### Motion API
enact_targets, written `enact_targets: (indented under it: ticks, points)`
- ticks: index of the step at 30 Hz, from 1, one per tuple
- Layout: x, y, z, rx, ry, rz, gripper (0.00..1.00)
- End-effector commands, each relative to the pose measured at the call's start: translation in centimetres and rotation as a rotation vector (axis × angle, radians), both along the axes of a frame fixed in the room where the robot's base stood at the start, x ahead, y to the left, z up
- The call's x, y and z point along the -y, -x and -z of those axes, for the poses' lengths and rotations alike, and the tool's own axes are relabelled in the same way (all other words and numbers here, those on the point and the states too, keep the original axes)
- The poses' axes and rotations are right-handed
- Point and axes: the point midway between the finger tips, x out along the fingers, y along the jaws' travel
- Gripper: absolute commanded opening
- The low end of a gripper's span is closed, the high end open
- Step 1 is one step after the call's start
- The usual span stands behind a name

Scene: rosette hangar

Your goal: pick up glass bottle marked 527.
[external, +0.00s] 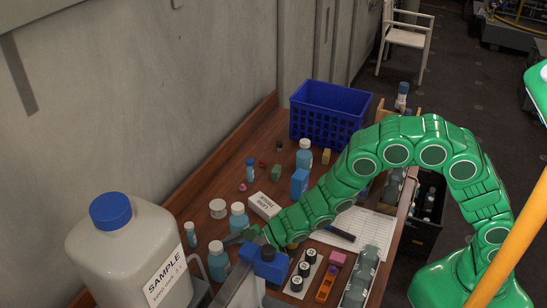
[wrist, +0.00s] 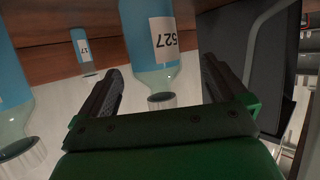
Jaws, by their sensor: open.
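The glass bottle marked 527 (wrist: 148,40) shows upside down in the wrist view, with a blue body, clear shoulder, grey-white cap and white label. It appears to be the front blue bottle (external: 218,264) in the external view, though its label cannot be read there. My gripper (wrist: 160,65) is open, and the bottle shows between its two fingers with no visible grip on it. In the external view my gripper (external: 242,238) is low over the bench among the bottles, partly hidden by a blue-topped object.
Another blue bottle (wrist: 12,85) is close on the left in the wrist view, and a smaller one (wrist: 84,52) stands farther off. A large sample jug (external: 130,250) stands at the front left. A blue crate (external: 330,110) and a white carton (external: 264,205) are on the bench.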

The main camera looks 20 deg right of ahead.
Motion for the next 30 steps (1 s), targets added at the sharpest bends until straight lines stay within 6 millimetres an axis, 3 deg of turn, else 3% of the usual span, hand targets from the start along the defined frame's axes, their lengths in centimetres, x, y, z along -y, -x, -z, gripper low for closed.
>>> enact_targets:
  ticks: [14,24,30]
  points:
    - [-2.3,-0.5,1.3,-0.003,0.003,0.001,0.99]
    - [-5.3,-0.9,2.4,-0.001,0.001,-0.001,0.99]
    - [-5.7,-0.9,2.6,-0.001,0.002,0.000,0.99]
